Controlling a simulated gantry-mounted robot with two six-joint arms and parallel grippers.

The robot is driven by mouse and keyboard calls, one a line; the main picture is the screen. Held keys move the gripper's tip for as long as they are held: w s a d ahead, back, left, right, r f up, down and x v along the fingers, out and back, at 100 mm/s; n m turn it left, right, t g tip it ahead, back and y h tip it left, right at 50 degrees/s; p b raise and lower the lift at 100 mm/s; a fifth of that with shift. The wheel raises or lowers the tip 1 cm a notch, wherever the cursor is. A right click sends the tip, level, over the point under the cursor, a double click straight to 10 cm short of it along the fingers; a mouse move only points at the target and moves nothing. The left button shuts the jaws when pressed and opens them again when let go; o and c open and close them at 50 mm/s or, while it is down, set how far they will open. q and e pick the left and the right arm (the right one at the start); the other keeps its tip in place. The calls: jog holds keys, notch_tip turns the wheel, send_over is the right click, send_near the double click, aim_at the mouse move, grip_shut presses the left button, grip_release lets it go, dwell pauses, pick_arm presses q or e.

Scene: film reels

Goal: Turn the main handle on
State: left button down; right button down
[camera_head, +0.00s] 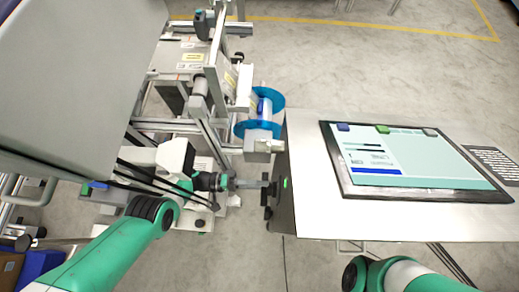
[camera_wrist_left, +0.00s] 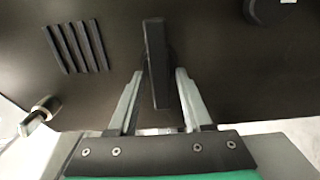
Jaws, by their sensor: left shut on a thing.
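The main handle is a black bar on the dark side panel of the console, seen edge-on in the head view (camera_head: 268,198). In the left wrist view, the handle (camera_wrist_left: 157,62) stands nearly upright, slightly tilted, between the two grey fingers. My left gripper (camera_head: 262,184) reaches in from the left and is shut on the handle; in the left wrist view the gripper (camera_wrist_left: 158,75) has one finger on each side of it. My right arm shows only at the bottom of the head view; its gripper is out of the picture.
The console (camera_head: 300,215) carries a screen (camera_head: 405,160) on its sloped top. A small green light (camera_head: 285,183) glows on its side. A blue film reel (camera_head: 262,104) on a metal frame stands just behind my left gripper. Vent slots (camera_wrist_left: 75,47) lie left of the handle.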

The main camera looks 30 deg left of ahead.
pick_arm(q)
jog(key=c, duration=0.7)
grip_release()
jog(key=shift+a, duration=0.1)
jog(key=v, duration=1.1)
jog(key=shift+s+a+b, duration=0.15)
jog(key=shift+a+b, duration=0.1)
jog(key=shift+b, duration=0.15)
